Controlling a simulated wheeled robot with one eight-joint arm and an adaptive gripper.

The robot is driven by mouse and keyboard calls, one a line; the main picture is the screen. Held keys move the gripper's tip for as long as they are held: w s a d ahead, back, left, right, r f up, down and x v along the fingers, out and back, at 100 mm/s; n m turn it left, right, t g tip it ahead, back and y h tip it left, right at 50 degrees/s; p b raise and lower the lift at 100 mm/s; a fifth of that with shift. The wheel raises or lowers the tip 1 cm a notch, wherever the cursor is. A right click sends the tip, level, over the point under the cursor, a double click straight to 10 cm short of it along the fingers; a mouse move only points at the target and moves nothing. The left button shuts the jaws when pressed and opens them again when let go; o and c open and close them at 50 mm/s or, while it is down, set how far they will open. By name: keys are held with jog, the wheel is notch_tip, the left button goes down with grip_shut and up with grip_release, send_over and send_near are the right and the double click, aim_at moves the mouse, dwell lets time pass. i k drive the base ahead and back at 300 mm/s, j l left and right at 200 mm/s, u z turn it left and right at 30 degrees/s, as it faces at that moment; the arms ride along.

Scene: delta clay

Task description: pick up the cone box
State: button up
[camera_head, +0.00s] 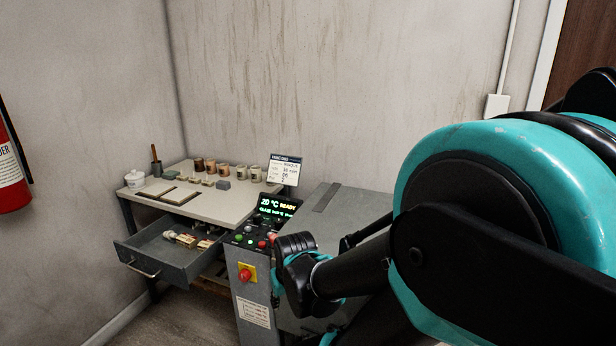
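Small pale tan boxes or blocks (185,239) lie in the open drawer (150,262) under the worktable. One of them may be the cone box, but they are too small to tell and I can read no label. The far end of my arm, dark with teal bands, is in front of the control panel, to the right of the drawer. My gripper (296,270) seems to be at that end. Its fingers cannot be made out, and I see nothing held there.
The worktable (225,207) carries several small cups (223,170), a grey block (223,185), a white lidded jar (135,179) and dark tiles (180,196). A control panel (262,225) with a red button (245,274) stands right of the drawer. A fire extinguisher (10,165) hangs at left.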

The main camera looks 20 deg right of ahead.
aim_at(189, 241)
jog(key=z, duration=0.4)
jog(key=i+j, duration=0.1)
jog(key=j, duration=0.4)
jog(key=i+j, duration=0.1)
jog(key=j, duration=0.45)
jog(key=i+j+z, duration=0.1)
jog(key=j, duration=0.4)
jog(key=i+j, duration=0.1)
jog(key=j, duration=0.45)
